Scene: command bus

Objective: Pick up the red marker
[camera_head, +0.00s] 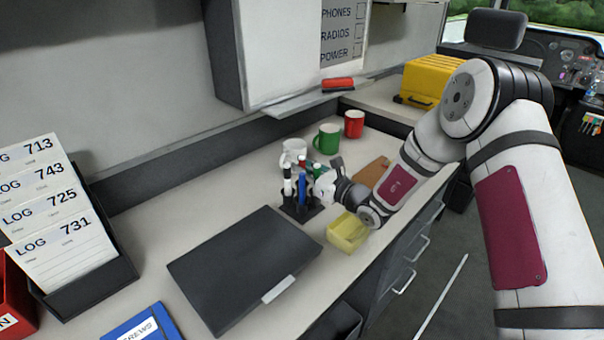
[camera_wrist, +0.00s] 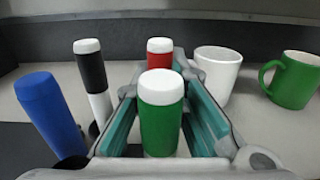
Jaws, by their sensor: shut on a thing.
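The red marker (camera_wrist: 159,58), with a white end cap, stands upright in the wrist view between the far ends of my gripper's fingers (camera_wrist: 159,70). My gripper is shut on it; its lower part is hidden. A green marker (camera_wrist: 161,115) with a white end stands nearer the palm, also between the teal-padded fingers. A blue marker (camera_wrist: 47,110) and a black-and-white marker (camera_wrist: 91,75) stand left of the fingers. In the head view, my gripper (camera_head: 318,184) is at the dark marker holder (camera_head: 298,210) on the counter.
A white mug (camera_wrist: 217,72) and green mug (camera_wrist: 293,78) stand behind the markers. A red mug (camera_head: 354,124) is farther back. A yellow tray (camera_head: 347,234) lies below my wrist, and a closed dark laptop-like slab (camera_head: 235,262) lies in front of the holder.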

